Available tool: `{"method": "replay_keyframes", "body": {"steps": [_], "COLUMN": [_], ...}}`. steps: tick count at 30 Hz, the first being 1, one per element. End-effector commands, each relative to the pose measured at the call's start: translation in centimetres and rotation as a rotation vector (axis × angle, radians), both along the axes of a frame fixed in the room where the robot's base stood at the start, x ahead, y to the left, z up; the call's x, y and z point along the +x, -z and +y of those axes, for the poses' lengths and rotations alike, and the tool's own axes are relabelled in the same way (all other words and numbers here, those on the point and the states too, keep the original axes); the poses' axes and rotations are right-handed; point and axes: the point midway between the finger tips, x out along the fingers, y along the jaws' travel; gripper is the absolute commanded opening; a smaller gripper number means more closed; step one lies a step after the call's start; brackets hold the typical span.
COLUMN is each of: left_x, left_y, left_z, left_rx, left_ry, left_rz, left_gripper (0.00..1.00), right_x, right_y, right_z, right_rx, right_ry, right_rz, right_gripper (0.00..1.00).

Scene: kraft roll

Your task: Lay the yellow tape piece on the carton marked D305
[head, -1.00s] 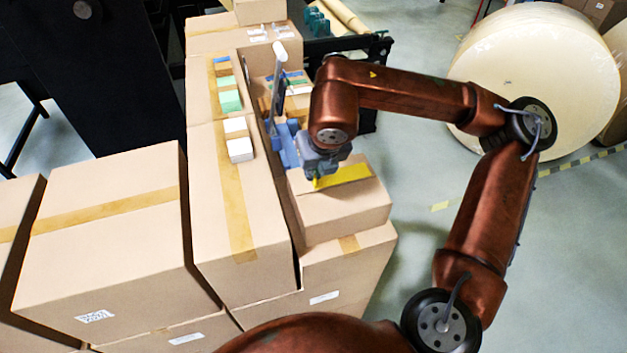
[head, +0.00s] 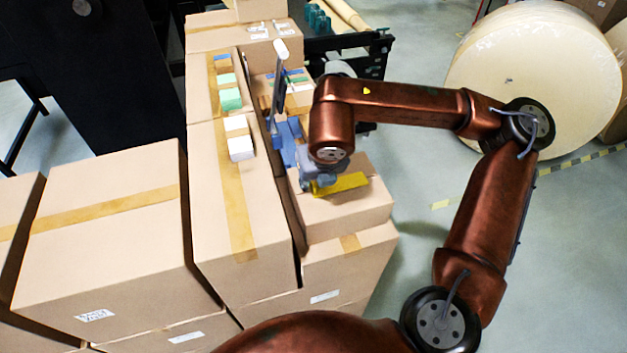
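The yellow tape piece (head: 345,183) is a flat strip over the top of a small brown carton (head: 345,212) in the middle of the head view. My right gripper (head: 317,185) is at the strip's left end and appears shut on it; my wrist hides most of the fingers. I cannot tell whether the strip touches the carton top or hangs just above it. No marking D305 is readable; a white label (head: 325,297) on the carton below is too small to read. My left gripper is not in view.
A blue tool (head: 288,143) with an upright grey part stands left of my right wrist. A taller carton (head: 212,190) with white and green blocks (head: 230,99) on top borders the small carton's left. A large cream roll (head: 540,80) stands on the floor at right.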

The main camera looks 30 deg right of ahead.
Motion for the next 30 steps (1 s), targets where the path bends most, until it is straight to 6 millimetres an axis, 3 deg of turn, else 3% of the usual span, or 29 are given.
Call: {"method": "replay_keyframes", "body": {"steps": [8,13,24,30], "left_x": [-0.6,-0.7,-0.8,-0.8], "left_y": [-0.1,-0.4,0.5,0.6], "left_z": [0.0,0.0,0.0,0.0], "left_rx": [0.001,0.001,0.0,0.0], "left_ry": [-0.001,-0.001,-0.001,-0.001], "left_rz": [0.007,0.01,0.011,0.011], "left_gripper": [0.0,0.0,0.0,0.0], "right_x": [0.0,-0.2,-3.1,-4.1], "right_y": [-0.1,-1.3,-8.3,-10.8], "right_z": [0.0,0.1,0.8,1.1], "right_rx": [0.0,0.001,0.001,-0.001], "right_ry": [0.0,-0.001,-0.002,-0.002], "right_rz": [0.0,-0.005,-0.003,-0.002], "right_gripper": [0.22,0.22,0.22,0.22]}}
